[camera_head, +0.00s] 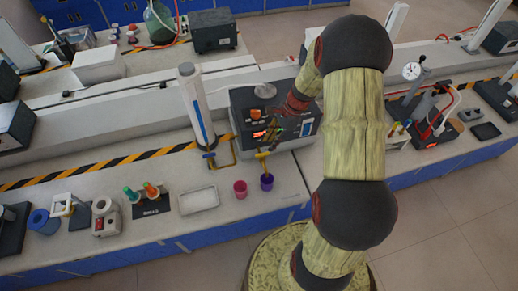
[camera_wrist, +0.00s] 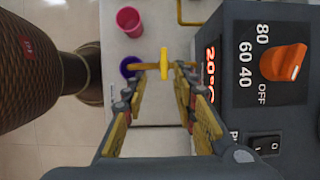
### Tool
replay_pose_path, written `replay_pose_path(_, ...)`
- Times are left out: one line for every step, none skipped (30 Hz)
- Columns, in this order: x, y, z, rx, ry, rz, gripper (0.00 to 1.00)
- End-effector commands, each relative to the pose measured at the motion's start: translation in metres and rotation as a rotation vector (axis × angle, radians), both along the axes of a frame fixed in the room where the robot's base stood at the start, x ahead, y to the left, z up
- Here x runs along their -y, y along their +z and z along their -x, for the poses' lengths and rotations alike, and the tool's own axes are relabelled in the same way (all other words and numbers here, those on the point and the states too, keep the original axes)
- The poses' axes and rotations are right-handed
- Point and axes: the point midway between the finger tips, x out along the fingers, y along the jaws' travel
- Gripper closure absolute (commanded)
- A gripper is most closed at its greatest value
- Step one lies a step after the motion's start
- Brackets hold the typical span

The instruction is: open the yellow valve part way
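The yellow valve (camera_head: 262,156) sits on a thin pipe at the front of a dark box-shaped device, above a purple cup (camera_head: 267,182). In the wrist view the valve handle (camera_wrist: 164,63) is a short yellow bar lying across the brass-coloured pipe. The purple cup (camera_wrist: 130,67) shows partly behind the pipe's end. My gripper (camera_wrist: 160,87) is open, its two fingers apart with nothing between them. The handle lies just beyond the fingertips, roughly centred; I cannot tell whether a finger touches the pipe. In the head view my gripper (camera_head: 270,136) is small and partly lost against the device.
The dark device (camera_wrist: 265,115) with an orange knob (camera_wrist: 284,63) and lit display stands close right of my fingers. A pink cup (camera_head: 240,188) stands beside the purple one. A white tray (camera_head: 198,199) and a burette-like column (camera_head: 196,105) are further left.

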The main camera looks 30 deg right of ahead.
Motion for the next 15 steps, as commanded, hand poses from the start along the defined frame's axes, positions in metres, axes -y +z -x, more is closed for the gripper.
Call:
replay_pose_path(0.0, -0.001, -0.002, -0.004, -0.011, 0.0, 0.72)
replay_pose_path(-0.001, -0.002, -0.002, -0.007, -0.017, -0.001, 0.72)
replay_pose_path(-0.002, -0.004, -0.003, -0.009, -0.02, -0.002, 0.72)
replay_pose_path(-0.003, -0.007, -0.003, -0.01, -0.021, -0.002, 0.72)
replay_pose_path(-0.004, -0.01, -0.003, -0.01, -0.021, -0.002, 0.72)
replay_pose_path(-0.006, -0.014, -0.004, -0.01, -0.021, -0.002, 0.72)
replay_pose_path(-0.008, -0.018, -0.004, -0.01, -0.02, -0.002, 0.72)
replay_pose_path(-0.01, -0.023, -0.004, -0.011, -0.019, -0.002, 0.72)
replay_pose_path(-0.012, -0.029, -0.005, -0.012, -0.018, -0.002, 0.72)
replay_pose_path(-0.014, -0.033, -0.006, -0.01, -0.017, -0.002, 0.72)
replay_pose_path(-0.015, -0.038, -0.006, -0.01, -0.017, -0.002, 0.72)
replay_pose_path(-0.018, -0.043, -0.006, -0.01, -0.018, -0.003, 0.72)
replay_pose_path(-0.019, -0.047, -0.007, -0.011, -0.018, -0.002, 0.72)
replay_pose_path(-0.021, -0.051, -0.007, -0.011, -0.017, -0.001, 0.72)
replay_pose_path(-0.022, -0.056, -0.008, -0.01, -0.018, -0.001, 0.72)
